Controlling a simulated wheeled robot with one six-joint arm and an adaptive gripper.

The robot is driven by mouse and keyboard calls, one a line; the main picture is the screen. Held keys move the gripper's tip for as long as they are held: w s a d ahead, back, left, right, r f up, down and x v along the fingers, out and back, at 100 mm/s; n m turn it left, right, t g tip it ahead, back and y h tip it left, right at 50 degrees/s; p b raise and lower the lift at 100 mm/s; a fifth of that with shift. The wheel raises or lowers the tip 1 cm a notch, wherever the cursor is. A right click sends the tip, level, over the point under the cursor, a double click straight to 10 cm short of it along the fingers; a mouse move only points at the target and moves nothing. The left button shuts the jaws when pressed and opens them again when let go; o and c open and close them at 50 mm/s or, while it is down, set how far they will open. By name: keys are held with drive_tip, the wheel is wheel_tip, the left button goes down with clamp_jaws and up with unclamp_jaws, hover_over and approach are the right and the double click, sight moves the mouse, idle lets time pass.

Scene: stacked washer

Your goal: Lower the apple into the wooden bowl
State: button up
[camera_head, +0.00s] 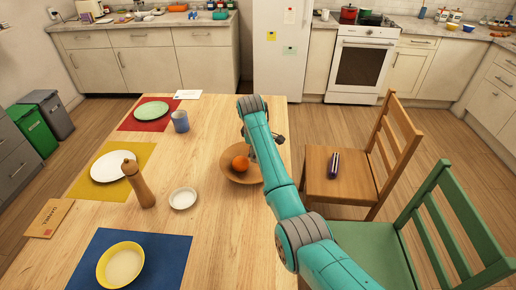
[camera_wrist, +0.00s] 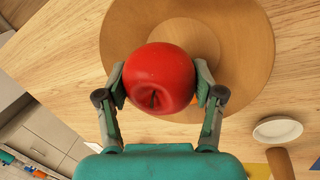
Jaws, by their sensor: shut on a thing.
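My gripper (camera_wrist: 161,82) is shut on a red apple (camera_wrist: 160,75), with one finger on each side of it. In the wrist view the apple is in front of the round wooden bowl (camera_wrist: 250,45) and hides part of its lower left. The bowl (camera_head: 242,179) stands on the table near its right edge in the head view, partly behind my arm. An orange fruit (camera_head: 240,163) lies in the bowl. A sliver of orange shows beside the apple in the wrist view. The apple is hidden by my arm in the head view, so its height above the bowl is unclear.
A small white dish (camera_head: 183,198) and a pepper mill (camera_head: 138,184) stand left of the bowl. A blue cup (camera_head: 180,121) stands farther back. Place mats with plates line the table's left side. A wooden chair (camera_head: 340,165) stands to the right.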

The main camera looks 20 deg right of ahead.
drive_tip(key=shift+f, duration=1.1)
drive_tip(key=shift+f, duration=2.55)
idle(1.4)
drive_tip(key=o, duration=1.3)
drive_tip(key=v, duration=1.2)
